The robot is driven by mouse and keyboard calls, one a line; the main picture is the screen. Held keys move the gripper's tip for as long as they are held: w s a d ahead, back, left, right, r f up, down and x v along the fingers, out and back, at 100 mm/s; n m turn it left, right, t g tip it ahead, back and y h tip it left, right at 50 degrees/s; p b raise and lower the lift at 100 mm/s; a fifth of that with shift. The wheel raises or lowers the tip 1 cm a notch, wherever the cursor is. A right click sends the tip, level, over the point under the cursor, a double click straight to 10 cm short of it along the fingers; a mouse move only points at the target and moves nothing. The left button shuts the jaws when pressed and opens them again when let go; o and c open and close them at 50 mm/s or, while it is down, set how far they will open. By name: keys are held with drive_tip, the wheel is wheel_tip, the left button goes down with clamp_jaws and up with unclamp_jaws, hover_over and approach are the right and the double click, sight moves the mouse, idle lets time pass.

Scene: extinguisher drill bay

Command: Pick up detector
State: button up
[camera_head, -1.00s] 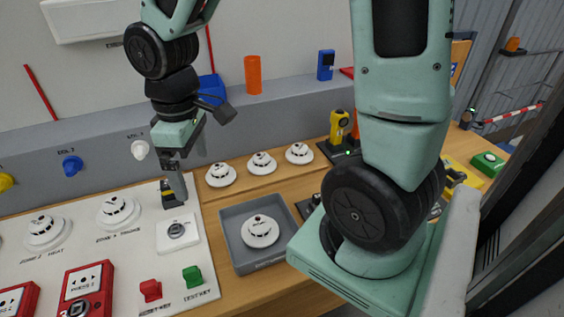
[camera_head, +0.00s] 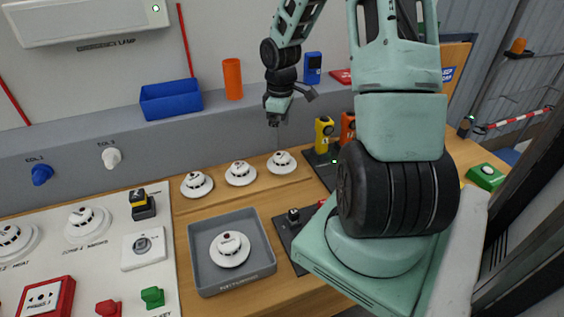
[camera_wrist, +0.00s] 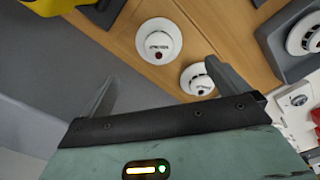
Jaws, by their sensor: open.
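Three white round detectors stand in a row on the wooden bench: left (camera_head: 197,184), middle (camera_head: 240,173) and right (camera_head: 282,162). Another detector (camera_head: 230,249) lies in a grey tray (camera_head: 268,268). My gripper (camera_head: 274,120) is open and empty, above the right end of the row. In the wrist view the right detector (camera_wrist: 158,41) lies beyond and between my fingers (camera_wrist: 165,88), touching neither. The middle detector (camera_wrist: 197,80) shows beside one finger, partly hidden. The left one is not clearly visible there. The tray detector (camera_wrist: 308,36) is at the upper right edge.
A panel at left carries further detectors (camera_head: 87,223), a red call point (camera_head: 45,299) and a green block (camera_head: 152,297). Yellow (camera_head: 324,134) and orange (camera_head: 348,128) devices stand right of the row. A blue bin (camera_head: 171,101) sits on the grey ledge behind.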

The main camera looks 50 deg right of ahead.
sight(282, 155)
wheel_tip(282, 155, down, 6)
drive_tip(key=shift+r, duration=0.1)
drive_tip(key=shift+d+f+p, duration=0.1)
drive_tip(key=shift+f+p, duration=0.55)
drive_tip(key=shift+f, duration=2.2)
drive_tip(key=c, duration=0.9)
